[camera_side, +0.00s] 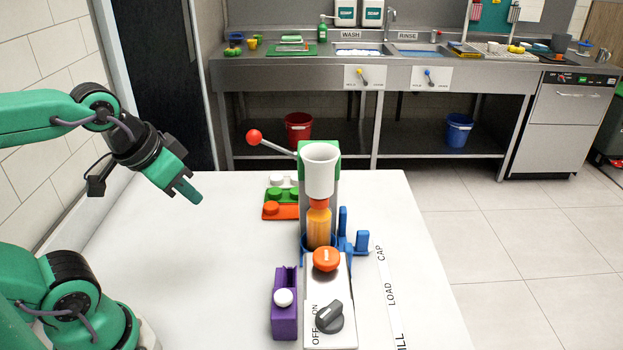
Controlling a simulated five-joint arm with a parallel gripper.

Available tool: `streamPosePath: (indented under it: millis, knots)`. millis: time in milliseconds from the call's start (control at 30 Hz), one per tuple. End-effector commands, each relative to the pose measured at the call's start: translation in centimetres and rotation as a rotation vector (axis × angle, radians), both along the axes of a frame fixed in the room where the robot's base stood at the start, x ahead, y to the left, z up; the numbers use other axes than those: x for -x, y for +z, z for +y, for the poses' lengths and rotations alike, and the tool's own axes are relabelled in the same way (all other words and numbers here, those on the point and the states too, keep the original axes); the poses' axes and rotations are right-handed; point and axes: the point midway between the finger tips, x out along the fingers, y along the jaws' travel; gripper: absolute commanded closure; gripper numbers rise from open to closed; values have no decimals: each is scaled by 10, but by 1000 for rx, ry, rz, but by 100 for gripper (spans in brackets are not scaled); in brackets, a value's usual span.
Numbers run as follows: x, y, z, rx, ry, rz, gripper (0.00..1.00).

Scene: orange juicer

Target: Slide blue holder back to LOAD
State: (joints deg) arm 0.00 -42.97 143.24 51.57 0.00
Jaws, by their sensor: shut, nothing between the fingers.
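The blue holder (361,242) stands at the far end of the labelled strip (391,300), beside the word CAP; LOAD is nearer the camera. A bottle of orange juice (318,228) stands upright at the holder, with an orange-red top (318,204). It is below the white funnel (320,172) of the grey and green juicer (333,148). The holder's lower part is partly hidden by the bottle and the control box. My gripper (194,196) is shut and empty, above the left side of the white table, well left of the holder and touching nothing.
A red-knobbed lever (254,136) reaches left from the juicer. Green and orange trays (281,196) lie behind left. A purple box (285,313) and a control box (318,312) with orange button and dark knob stand in front. The table (200,270) is clear at left.

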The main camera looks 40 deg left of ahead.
Motion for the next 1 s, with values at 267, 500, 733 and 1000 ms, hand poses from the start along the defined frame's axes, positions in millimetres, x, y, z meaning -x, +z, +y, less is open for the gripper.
streamPosePath:
  millis: [267, 500, 733, 1000]
  knots:
    - [-1, 1, 0, 2, 2, 1, 72]
    - [-15, 7, -6, 32, 39, 26, 62]
    - [-48, 16, -20, 93, 126, 80, 62]
    - [-95, 19, -44, 164, 256, 155, 62]
